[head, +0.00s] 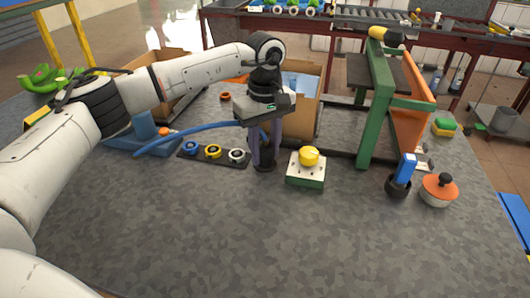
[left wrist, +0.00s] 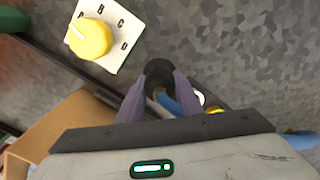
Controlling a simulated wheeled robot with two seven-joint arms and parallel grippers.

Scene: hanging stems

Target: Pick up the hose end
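A blue hose (head: 195,132) rises from the table at the left and arcs to my left gripper (head: 265,163). The hose end (left wrist: 160,70) looks like a dark cylinder; it sits between the two purple fingertips of my left gripper (left wrist: 162,78) in the left wrist view. The fingers point down and press against both its sides. The blue hose (left wrist: 180,98) bends away behind it. Part of the hose end is hidden by the fingers. My right gripper is in neither view.
Beside the gripper stand a white-topped box with a yellow knob (head: 309,157) and a dark strip with coloured rings (head: 212,153). A cardboard box (head: 302,118) is behind, a green frame (head: 376,110) to the right. The front of the table is clear.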

